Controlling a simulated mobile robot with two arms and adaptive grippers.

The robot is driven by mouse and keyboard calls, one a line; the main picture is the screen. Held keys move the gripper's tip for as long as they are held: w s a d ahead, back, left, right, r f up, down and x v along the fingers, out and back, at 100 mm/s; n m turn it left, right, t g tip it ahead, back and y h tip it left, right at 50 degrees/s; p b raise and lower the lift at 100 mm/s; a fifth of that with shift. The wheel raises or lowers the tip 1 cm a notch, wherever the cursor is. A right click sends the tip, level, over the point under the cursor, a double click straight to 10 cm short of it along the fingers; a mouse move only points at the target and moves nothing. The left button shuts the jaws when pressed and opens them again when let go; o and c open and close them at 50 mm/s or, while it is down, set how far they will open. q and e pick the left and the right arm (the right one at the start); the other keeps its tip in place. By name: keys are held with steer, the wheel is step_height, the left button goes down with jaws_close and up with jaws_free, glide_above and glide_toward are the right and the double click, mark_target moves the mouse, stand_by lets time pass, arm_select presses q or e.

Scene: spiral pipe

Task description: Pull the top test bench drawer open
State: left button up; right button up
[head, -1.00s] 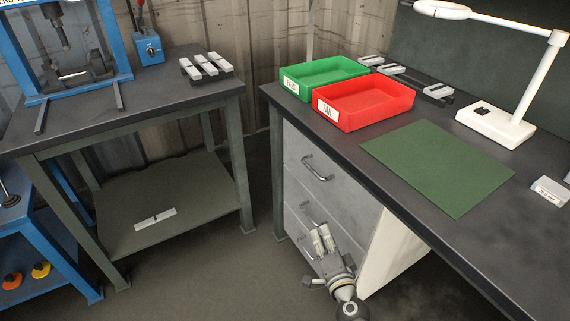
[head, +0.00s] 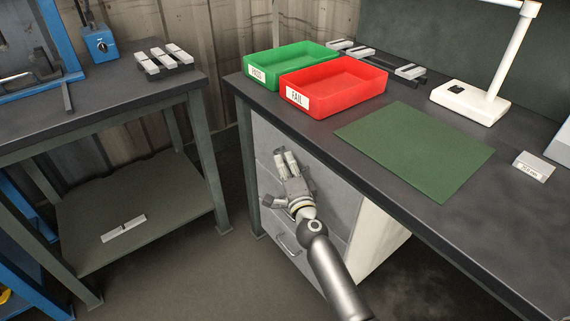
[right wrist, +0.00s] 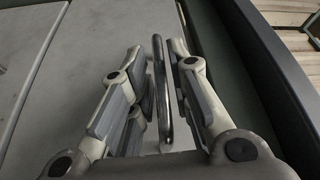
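The grey drawer unit of the test bench stands under the dark worktop. The top drawer (head: 334,182) looks closed in the head view, and my right gripper hides its handle there. In the right wrist view the curved metal handle (right wrist: 160,92) stands between the fingers of my right gripper (right wrist: 162,62), with a gap on both sides. That gripper is open around the handle. In the head view the right gripper (head: 286,158) is in front of the upper drawer area. My left gripper is not in view.
A lower drawer handle (head: 289,246) shows below my right arm. On the worktop are a green tray (head: 318,56), a red tray (head: 345,82), a green mat (head: 415,148) and a white lamp (head: 470,102). A second table (head: 120,88) stands left, with open floor between.

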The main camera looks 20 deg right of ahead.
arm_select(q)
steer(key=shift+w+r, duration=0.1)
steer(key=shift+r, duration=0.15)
arm_select(e)
steer(key=shift+w, duration=0.45)
steer(key=shift+c, duration=0.2)
jaws_close()
